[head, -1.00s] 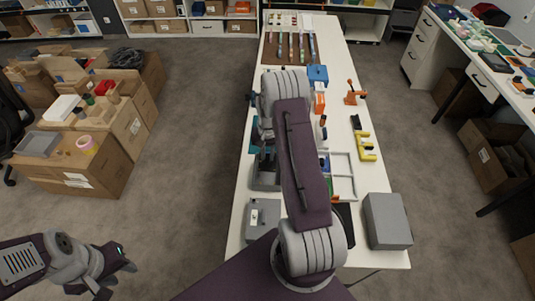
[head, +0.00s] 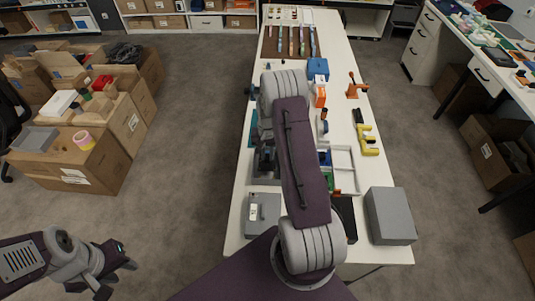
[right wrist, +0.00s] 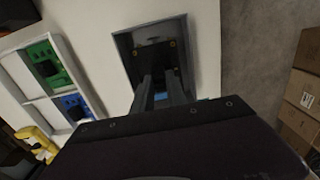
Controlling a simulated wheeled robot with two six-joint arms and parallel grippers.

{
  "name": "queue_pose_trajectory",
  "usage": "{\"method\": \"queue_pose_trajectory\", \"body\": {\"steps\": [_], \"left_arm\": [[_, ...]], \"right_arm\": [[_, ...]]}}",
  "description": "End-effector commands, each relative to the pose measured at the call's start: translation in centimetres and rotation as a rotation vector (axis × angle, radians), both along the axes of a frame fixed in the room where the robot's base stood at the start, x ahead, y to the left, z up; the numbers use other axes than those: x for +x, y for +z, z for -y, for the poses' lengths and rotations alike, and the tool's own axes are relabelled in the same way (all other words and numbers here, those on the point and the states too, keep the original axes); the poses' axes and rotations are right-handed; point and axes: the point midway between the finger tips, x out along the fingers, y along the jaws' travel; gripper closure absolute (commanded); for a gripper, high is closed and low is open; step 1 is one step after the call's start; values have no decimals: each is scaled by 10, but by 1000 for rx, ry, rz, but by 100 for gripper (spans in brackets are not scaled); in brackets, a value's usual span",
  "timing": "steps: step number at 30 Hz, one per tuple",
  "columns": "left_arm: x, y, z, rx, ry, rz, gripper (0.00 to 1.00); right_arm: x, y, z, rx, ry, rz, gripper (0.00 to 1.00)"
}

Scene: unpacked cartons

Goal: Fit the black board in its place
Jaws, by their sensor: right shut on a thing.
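The black board (right wrist: 153,52) shows in the right wrist view, within the walls of a grey open case (right wrist: 126,40). My right gripper (right wrist: 162,80) is shut on the board's near part. Whether the board lies flat on the case floor cannot be told. In the head view the grey case (head: 266,180) stands left of my right arm, which hides much of the area. A white divided tray (right wrist: 67,52) holds a green board (right wrist: 46,60) and a blue board (right wrist: 74,103). My left gripper (head: 118,279) is open and empty, low at the left, off the table.
A grey box (head: 390,216) and a small grey box (head: 263,214) stand near the table's front. A yellow tool (head: 368,140) and an orange stand (head: 355,87) are on the right side of the table (head: 345,62). Cartons (head: 80,165) stand at the left.

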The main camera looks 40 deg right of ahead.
Motion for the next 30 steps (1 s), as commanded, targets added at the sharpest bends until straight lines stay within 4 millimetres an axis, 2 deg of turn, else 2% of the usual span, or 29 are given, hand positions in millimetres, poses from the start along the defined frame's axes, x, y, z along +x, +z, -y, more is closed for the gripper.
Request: {"method": "queue_pose_trajectory", "body": {"steps": [30], "left_arm": [[0, -22, 0, 0, 0, 0, 64]], "right_arm": [[0, -32, 0, -1, 0, 1, 100]]}}
